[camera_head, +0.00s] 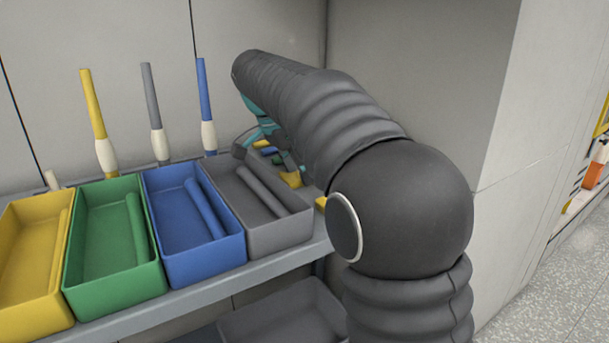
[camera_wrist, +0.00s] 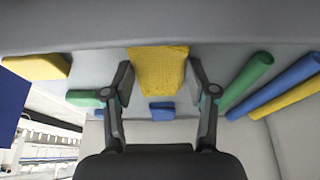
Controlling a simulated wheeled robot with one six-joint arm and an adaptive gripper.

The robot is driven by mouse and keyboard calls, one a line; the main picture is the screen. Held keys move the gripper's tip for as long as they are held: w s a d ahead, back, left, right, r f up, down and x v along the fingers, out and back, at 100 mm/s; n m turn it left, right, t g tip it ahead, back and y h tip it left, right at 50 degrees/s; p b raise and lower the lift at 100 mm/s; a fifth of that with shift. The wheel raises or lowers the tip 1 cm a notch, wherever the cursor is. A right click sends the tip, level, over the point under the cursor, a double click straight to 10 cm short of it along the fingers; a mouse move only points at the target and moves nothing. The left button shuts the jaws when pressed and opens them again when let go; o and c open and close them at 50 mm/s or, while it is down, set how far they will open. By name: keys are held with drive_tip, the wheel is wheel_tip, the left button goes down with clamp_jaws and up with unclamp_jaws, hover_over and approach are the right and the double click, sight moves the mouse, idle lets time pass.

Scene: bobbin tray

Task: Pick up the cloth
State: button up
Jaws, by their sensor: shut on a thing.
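The yellow woven cloth (camera_wrist: 158,72) lies between the two fingers of my gripper (camera_wrist: 160,84) in the wrist view. A finger sits at each side of it, and the gripper is shut on it. The cloth still appears to be at the shelf surface; whether it is lifted at all I cannot tell. In the head view my gripper (camera_head: 263,148) is at the back of the shelf, behind the grey bin, and my arm hides much of it. A yellow patch (camera_head: 291,179) beside it looks like the cloth, but it is partly covered.
Yellow (camera_head: 32,250), green (camera_head: 112,287), blue (camera_head: 200,272) and grey (camera_head: 281,233) bins line the shelf (camera_head: 180,300). Upright yellow, grey and blue rods stand behind them. In the wrist view, a yellow block (camera_wrist: 38,67), green block (camera_wrist: 85,98) and blue block (camera_wrist: 162,111) lie nearby.

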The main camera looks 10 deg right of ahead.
drive_tip(key=shift+r, duration=0.4)
drive_tip(key=r, duration=0.2)
drive_tip(key=r+p, duration=0.1)
drive_tip(key=shift+d+r, duration=0.3)
drive_tip(key=shift+r, duration=0.1)
drive_tip(key=s+d+r, duration=0.5)
drive_tip(key=d+r, duration=0.1)
drive_tip(key=d, duration=0.4)
drive_tip(key=shift+r, duration=0.2)
